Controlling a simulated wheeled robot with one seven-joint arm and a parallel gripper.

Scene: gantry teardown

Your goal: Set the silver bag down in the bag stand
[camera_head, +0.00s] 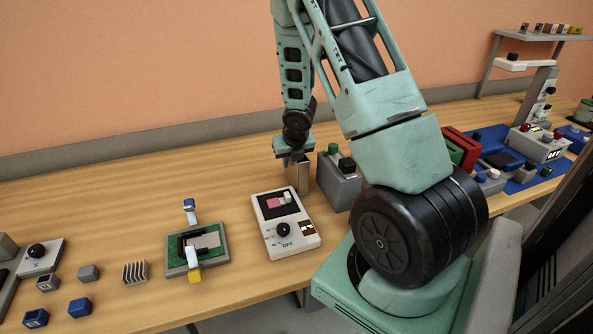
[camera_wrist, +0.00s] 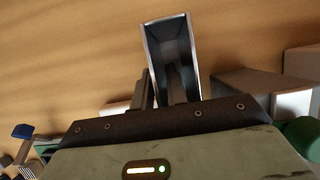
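The silver bag (camera_wrist: 149,48) shows in the wrist view as a narrow, open-topped silver box, dark inside. My gripper (camera_wrist: 162,82) has one finger inside its mouth and one outside, with the bag's wall between them; it looks shut on that wall. In the head view my gripper (camera_head: 294,157) points down, and the silver bag (camera_head: 303,179) is upright below it, at the table's back. Whether its bottom touches the table is unclear. I cannot make out the bag stand as a separate thing; the bag's base is partly hidden.
A grey box with green and black knobs (camera_head: 339,184) stands close right of the bag. A white device with a dial (camera_head: 285,222) lies in front. A green board in a frame (camera_head: 197,249) and small blocks lie left. The back left table (camera_head: 110,195) is clear.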

